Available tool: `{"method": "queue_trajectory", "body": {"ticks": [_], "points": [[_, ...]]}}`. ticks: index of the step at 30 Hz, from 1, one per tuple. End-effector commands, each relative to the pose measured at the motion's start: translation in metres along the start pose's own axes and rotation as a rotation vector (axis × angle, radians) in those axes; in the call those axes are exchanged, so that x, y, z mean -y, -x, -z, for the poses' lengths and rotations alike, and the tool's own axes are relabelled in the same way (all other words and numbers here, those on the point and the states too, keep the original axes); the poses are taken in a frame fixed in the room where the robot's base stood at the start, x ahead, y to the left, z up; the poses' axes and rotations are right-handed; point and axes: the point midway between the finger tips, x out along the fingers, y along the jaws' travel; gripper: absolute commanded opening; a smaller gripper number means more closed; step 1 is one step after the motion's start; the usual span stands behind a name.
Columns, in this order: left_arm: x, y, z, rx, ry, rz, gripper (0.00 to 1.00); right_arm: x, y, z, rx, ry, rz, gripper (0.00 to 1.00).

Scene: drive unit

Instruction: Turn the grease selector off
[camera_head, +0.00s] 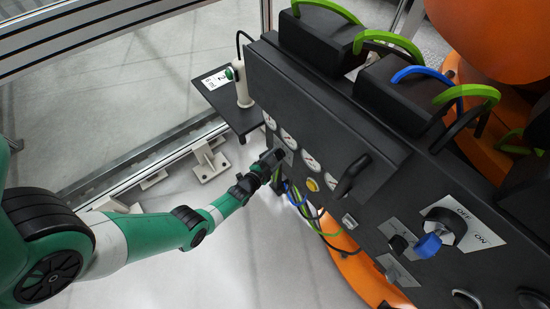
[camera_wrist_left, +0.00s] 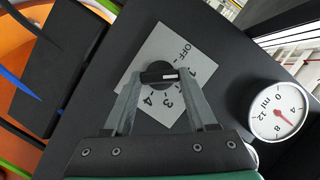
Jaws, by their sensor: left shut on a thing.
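The grease selector (camera_wrist_left: 158,84) is a black round knob on a light plate (camera_wrist_left: 150,50) marked OFF and with numbers, on the dark panel. In the left wrist view my left gripper (camera_wrist_left: 160,76) has its two fingers on either side of the knob's bar and is shut on it. A white mark on the bar points to the right of that view, not at the word OFF; the exact number is hard to read. In the head view my left gripper (camera_head: 271,160) reaches the panel and hides most of the knob. My right gripper is out of view.
A round gauge (camera_wrist_left: 278,112) sits close beside the selector plate. In the head view several gauges line the panel, with a yellow button (camera_head: 313,185), a black handle (camera_head: 352,177) and a large OFF/ON switch (camera_head: 441,228) further right. Cables (camera_head: 300,205) hang below the panel.

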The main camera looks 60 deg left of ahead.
Motion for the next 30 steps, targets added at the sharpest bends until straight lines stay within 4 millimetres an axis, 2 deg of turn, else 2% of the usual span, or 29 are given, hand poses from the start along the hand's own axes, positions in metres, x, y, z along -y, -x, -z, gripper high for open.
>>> {"method": "queue_trajectory", "body": {"ticks": [11, 21, 30], "points": [[0.003, 0.0, 0.0, 0.002, 0.1, -0.041, 0.02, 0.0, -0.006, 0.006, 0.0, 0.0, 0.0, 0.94], [0.005, 0.0, 0.0, 0.003, 0.338, -0.142, 0.02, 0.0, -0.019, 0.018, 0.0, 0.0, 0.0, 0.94], [0.005, -0.001, -0.002, 0.002, 0.54, -0.225, 0.02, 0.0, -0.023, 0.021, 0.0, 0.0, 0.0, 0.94]]}}
